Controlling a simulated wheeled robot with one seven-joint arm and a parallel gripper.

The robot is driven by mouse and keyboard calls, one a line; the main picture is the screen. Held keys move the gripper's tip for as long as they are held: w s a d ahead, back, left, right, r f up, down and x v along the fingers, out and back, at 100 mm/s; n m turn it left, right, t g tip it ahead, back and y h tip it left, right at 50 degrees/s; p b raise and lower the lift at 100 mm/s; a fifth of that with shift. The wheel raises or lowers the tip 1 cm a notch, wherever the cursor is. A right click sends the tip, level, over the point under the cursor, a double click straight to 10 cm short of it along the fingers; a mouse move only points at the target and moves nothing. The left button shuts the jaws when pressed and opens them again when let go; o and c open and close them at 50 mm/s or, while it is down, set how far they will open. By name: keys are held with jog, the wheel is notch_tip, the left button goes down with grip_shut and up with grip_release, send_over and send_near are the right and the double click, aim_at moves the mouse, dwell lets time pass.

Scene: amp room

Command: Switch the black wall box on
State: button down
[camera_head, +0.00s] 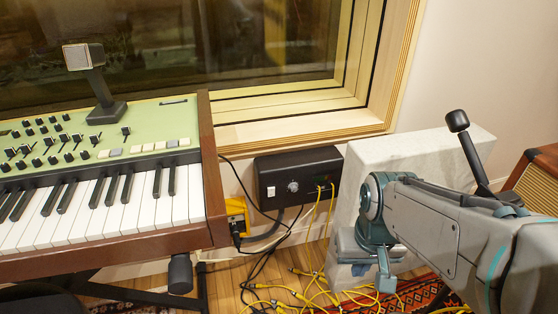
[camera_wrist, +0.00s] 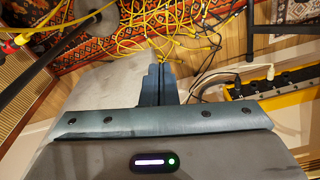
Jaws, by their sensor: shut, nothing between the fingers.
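The black wall box (camera_head: 297,178) is mounted on the wall below the window in the head view. Its front carries a small white switch (camera_head: 271,192) at the left, a round grey knob (camera_head: 293,187) in the middle, and jacks with yellow cables at the right. I cannot tell which way the switch is set. My gripper (camera_head: 385,283) is to the right of the box and lower, apart from it, in front of a pale block. In the wrist view my gripper (camera_wrist: 158,80) has its fingers together with nothing between them. The box is not identifiable in the wrist view.
A keyboard (camera_head: 100,205) with a wooden side stands left of the box. The pale block (camera_head: 400,160) is behind my arm, with a black stand (camera_head: 467,145) near it. Yellow cables (camera_head: 310,290) tangle on the floor. A yellow power strip (camera_wrist: 265,105) shows in the wrist view.

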jog(key=w+a+f+n+t, duration=0.1)
jog(key=w+f+t, duration=0.15)
jog(key=w, duration=0.35)
jog(key=w+a+f+t, duration=0.1)
jog(key=w+f, duration=0.3)
jog(key=w, duration=0.2)
jog(key=n+t+y+b, duration=0.3)
jog(key=t+y, duration=0.2)
jog(key=t, duration=0.6)
send_near(271, 190)
jog(key=s+d+f, duration=0.2)
jog(key=s+f, duration=0.1)
jog(key=s, duration=0.1)
jog(key=s+t, duration=0.3)
jog(key=shift+a+f+m, duration=0.1)
jog(key=shift+f+m, duration=0.1)
jog(key=shift+m, duration=0.2)
jog(key=shift+w, duration=0.1)
jog(key=b+x, duration=0.1)
jog(key=x, duration=1.3)
jog(key=shift+a, duration=0.1)
